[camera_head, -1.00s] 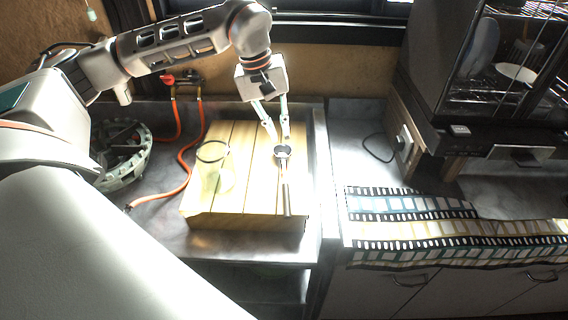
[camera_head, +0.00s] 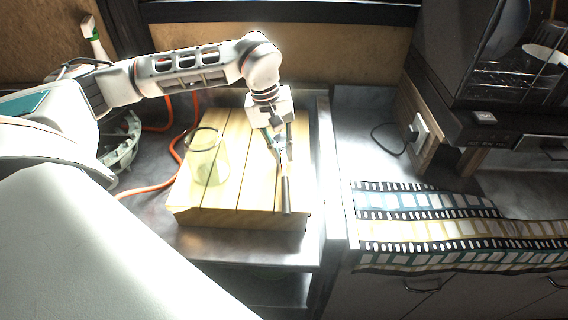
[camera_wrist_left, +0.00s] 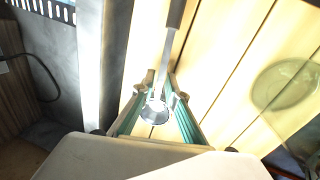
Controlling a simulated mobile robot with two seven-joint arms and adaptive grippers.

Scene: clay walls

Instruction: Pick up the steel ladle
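The steel ladle (camera_head: 285,192) lies on the slatted wooden crate (camera_head: 218,217), its dark handle toward the crate's front edge. My left gripper (camera_head: 280,148) is low over the ladle's bowl end and hides the bowl in the head view. In the left wrist view, the ladle's round bowl (camera_wrist_left: 153,113) lies between the teal fingers of my left gripper (camera_wrist_left: 161,79). The shaft runs up between the fingertips, with what looks like a small gap beside it. The fingers appear open; contact is hard to judge. My right gripper is not in view.
A clear glass jar (camera_head: 206,160) stands on the crate left of the ladle; it also shows in the wrist view (camera_wrist_left: 287,84). An orange hose (camera_head: 150,188) lies left of the crate. A film-strip patterned mat (camera_head: 430,225) covers the counter at right.

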